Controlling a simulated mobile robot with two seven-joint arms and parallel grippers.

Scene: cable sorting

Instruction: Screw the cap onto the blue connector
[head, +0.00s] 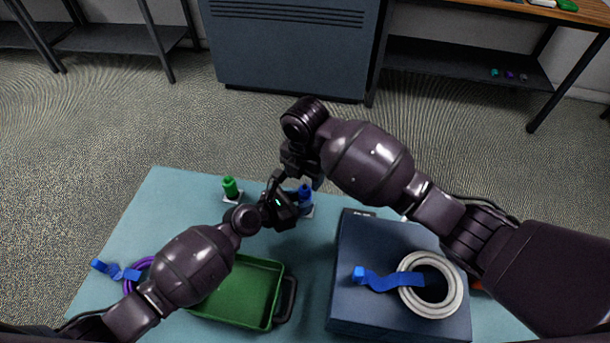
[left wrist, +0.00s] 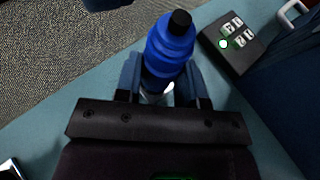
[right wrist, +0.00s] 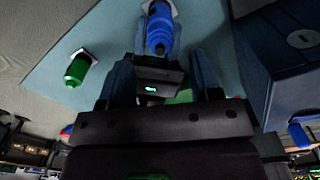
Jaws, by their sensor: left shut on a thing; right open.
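The blue connector (head: 306,192) stands upright on a small white base at the back of the teal table. It also shows in the left wrist view (left wrist: 171,48) and the right wrist view (right wrist: 158,30). My left gripper (head: 290,197) is shut on its lower part; its fingers (left wrist: 160,80) flank it. My right gripper (head: 303,172) is above the connector, open, with its fingers (right wrist: 163,75) spread apart. The connector's top is dark in the left wrist view. I cannot tell a separate cap from the connector body.
A green connector (head: 230,187) stands on a white base to the left. A green tray (head: 237,320) lies in front. A dark blue box (head: 345,300) at right carries a white cable coil (head: 452,297) with a blue strap (head: 390,280). A purple coil (head: 140,266) lies far left.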

